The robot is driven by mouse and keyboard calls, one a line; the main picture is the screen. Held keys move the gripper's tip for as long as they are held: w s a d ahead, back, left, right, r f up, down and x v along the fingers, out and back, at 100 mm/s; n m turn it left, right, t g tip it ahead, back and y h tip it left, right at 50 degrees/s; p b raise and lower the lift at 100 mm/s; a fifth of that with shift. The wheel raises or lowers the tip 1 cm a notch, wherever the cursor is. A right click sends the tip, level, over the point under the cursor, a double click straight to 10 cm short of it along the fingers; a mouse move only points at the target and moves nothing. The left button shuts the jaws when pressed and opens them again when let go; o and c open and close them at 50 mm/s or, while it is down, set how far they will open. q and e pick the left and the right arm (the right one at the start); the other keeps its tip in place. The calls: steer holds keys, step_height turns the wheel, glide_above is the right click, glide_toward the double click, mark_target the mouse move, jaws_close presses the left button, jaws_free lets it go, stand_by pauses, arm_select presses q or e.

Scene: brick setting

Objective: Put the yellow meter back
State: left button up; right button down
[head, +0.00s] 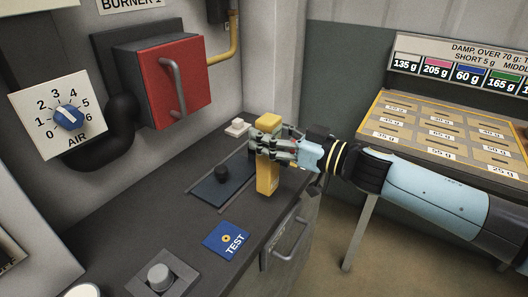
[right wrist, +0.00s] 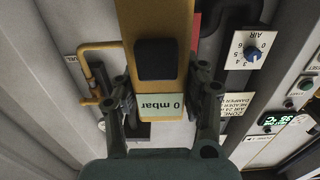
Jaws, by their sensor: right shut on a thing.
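The yellow meter (head: 267,178) is upright in my right gripper (head: 272,147), near the counter's right edge. The gripper's fingers close around its upper half. From the head view I cannot tell whether its lower end touches the counter. In the right wrist view, the meter (right wrist: 187,30) stands between the fingers, with a black square part and a display reading 0 mbar (right wrist: 163,106). A dark blue plate (head: 208,191) with a black knob (head: 221,173) lies on the counter just left of the meter. My left gripper is not in view.
A blue TEST card (head: 227,241) lies on the counter (head: 165,220) in front. A red box with a handle (head: 187,75) and an AIR dial (head: 58,116) are on the wall. A rack of weight slots (head: 440,130) stands at the right. A drawer handle (head: 290,240) juts out below.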

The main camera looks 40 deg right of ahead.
mark_target(267, 170)
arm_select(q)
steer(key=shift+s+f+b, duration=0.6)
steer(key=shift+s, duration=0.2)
arm_select(e)
steer(key=f, duration=0.4)
steer(key=shift+w+a+f, duration=0.25)
steer(key=shift+w+a, duration=0.05)
steer(key=shift+a, duration=0.05)
steer(key=shift+f, duration=0.1)
steer(key=c, duration=0.7)
jaws_free()
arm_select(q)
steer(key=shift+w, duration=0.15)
